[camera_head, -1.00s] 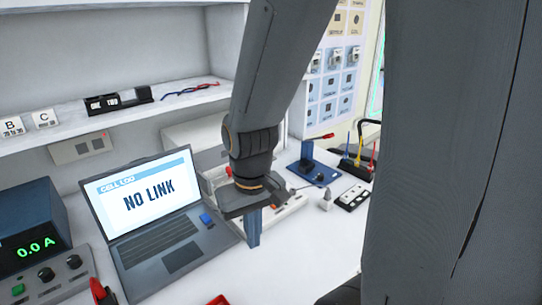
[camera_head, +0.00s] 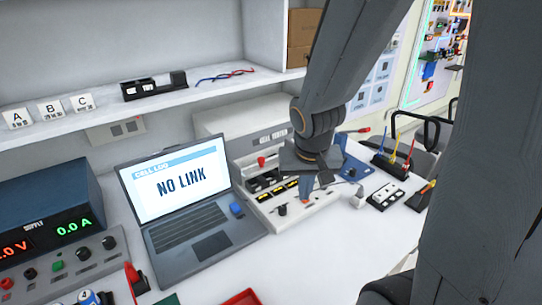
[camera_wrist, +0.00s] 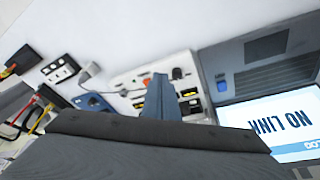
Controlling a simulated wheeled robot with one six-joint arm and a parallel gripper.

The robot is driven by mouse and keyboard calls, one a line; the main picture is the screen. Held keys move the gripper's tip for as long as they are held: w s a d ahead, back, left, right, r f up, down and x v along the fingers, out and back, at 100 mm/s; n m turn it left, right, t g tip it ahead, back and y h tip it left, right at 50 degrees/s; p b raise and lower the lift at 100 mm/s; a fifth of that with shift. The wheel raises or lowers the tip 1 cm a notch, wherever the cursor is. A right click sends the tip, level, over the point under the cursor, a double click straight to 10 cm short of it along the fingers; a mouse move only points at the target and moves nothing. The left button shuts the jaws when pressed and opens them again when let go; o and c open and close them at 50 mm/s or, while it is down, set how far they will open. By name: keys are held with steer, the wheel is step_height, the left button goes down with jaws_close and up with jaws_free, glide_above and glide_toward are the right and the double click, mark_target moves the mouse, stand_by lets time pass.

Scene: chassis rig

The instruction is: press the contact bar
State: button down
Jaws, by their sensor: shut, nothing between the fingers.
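The cell tester (camera_head: 290,222) is a pale box on the bench right of the laptop. It has dark slots with yellow marks, a red knob (camera_head: 262,161) and a black knob (camera_head: 282,210). I cannot single out the contact bar for sure; my gripper hides part of the box. My gripper (camera_head: 306,186) points down over the right part of the tester, its blue-grey fingers closed together and empty. I cannot tell whether they touch it. In the wrist view the closed fingers (camera_wrist: 157,98) stand in front of the tester (camera_wrist: 128,80), beside its slots.
The laptop (camera_head: 180,200) reading NO LINK stands left of the tester. A power supply (camera_head: 45,215) is at far left. A blue fixture (camera_head: 355,168), a black-and-white block (camera_head: 385,196) and a lead rack (camera_head: 392,167) are to the right.

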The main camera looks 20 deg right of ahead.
steer(key=w+r+m+t+y+p, duration=0.2)
steer(key=w+r+m+t+p, duration=0.1)
steer(key=w, duration=0.7)
step_height(320, 180, up, 3)
steer(key=shift+d+f+m+t, duration=0.15)
steer(key=shift+m+t, duration=0.45)
steer(key=shift+m, duration=0.3)
steer(key=w+a+f+b, duration=0.3)
steer(key=w+f+b, duration=0.3)
steer(key=w+f, duration=0.2)
steer(key=shift+w+a, duration=0.2)
steer(key=shift+w, duration=0.2)
steer(key=shift+f, duration=0.1)
